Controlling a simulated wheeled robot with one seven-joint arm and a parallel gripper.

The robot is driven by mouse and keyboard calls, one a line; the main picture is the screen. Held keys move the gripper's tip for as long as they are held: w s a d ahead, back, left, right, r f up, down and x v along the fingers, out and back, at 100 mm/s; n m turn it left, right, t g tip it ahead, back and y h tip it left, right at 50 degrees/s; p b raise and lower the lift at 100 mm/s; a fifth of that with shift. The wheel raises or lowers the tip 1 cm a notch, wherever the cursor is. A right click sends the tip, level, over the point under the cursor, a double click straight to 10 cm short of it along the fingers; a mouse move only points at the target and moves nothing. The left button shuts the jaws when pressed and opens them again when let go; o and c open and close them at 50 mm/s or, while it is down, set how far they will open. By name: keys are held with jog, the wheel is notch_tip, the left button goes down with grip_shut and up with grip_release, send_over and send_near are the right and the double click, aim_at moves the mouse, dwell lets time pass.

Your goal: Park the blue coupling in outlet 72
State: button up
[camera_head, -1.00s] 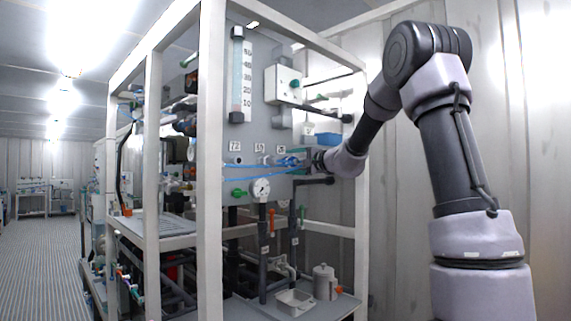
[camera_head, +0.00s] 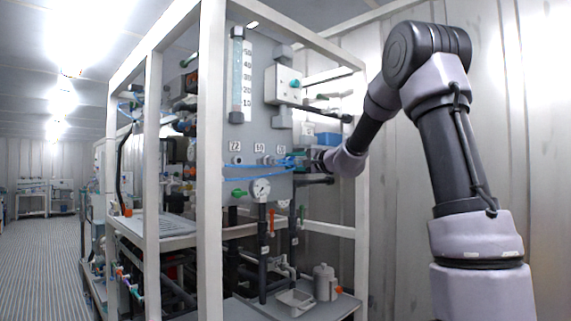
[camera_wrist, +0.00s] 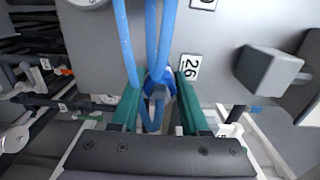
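The blue coupling (camera_wrist: 157,84) is at the panel beside the label 26 in the wrist view, with blue hoses running from it. My gripper (camera_wrist: 158,86) has teal fingers on both sides of the coupling; they appear to press against it, with no clear gap. In the head view my gripper (camera_head: 300,161) is at the right end of the panel's outlet row. Outlet 72 (camera_head: 237,161) is at the left end of that row, under its label, and looks empty. The coupling's seat is mostly hidden behind the hoses and fingers.
A middle outlet (camera_head: 261,161) lies between, with blue hoses crossing near it. A pressure gauge (camera_head: 260,190) and green valve handle (camera_head: 239,193) sit below the row. White frame posts (camera_head: 211,160) stand at the panel's left. A grey block (camera_wrist: 268,70) juts out near my gripper.

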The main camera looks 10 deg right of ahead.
aim_at(298, 162)
grip_shut()
jog(key=shift+s+d, duration=0.1)
jog(key=shift+v, duration=2.85)
